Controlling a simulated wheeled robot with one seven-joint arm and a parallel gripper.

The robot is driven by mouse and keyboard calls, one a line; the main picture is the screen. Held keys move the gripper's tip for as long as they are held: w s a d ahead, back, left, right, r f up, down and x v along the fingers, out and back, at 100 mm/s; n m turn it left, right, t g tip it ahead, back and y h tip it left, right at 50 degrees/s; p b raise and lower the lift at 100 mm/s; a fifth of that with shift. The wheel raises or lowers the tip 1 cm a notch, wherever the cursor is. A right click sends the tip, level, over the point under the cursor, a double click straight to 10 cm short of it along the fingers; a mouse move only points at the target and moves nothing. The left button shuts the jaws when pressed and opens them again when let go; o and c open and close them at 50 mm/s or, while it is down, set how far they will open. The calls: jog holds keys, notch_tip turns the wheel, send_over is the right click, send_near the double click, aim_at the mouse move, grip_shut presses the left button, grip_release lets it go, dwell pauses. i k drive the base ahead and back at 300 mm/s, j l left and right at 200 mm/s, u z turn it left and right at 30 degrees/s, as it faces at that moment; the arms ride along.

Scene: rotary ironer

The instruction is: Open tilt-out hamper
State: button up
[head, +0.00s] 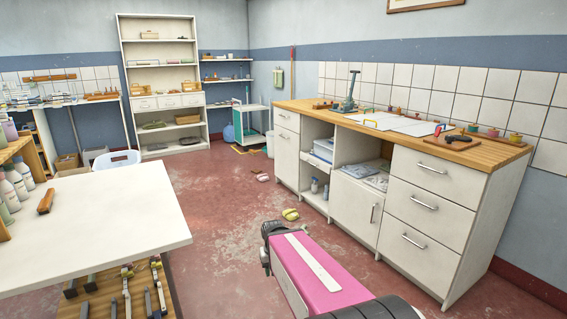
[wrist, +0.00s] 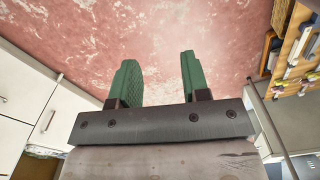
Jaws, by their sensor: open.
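A long white cabinet with a wooden top (head: 460,150) stands along the right wall. It has a left front (head: 286,160) under a small drawer, a lower middle front (head: 352,208) with an upright handle, and a stack of drawers on the right. All these fronts look shut. I cannot tell which one is the tilt-out hamper. My gripper (wrist: 158,78) shows in the wrist view with two green fingers apart and nothing between them, above the red floor. White fronts with a handle (wrist: 48,121) are at the left there. The head view does not clearly show my gripper.
A white table (head: 110,215) fills the left front, with a rack of tools (head: 125,293) below it. The aisle between table and cabinet is otherwise mostly clear.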

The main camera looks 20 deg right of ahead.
aim_at(287, 143)
jog(key=i+l+u, duration=0.15)
jog(key=i+l, duration=0.6)
jog(key=i, duration=0.15)
jog(key=i+l+u, duration=0.15)
jog(key=i+l, duration=0.65)
jog(key=i+l+u, duration=0.15)
jog(key=i+l, duration=0.65)
jog(key=l, duration=0.2)
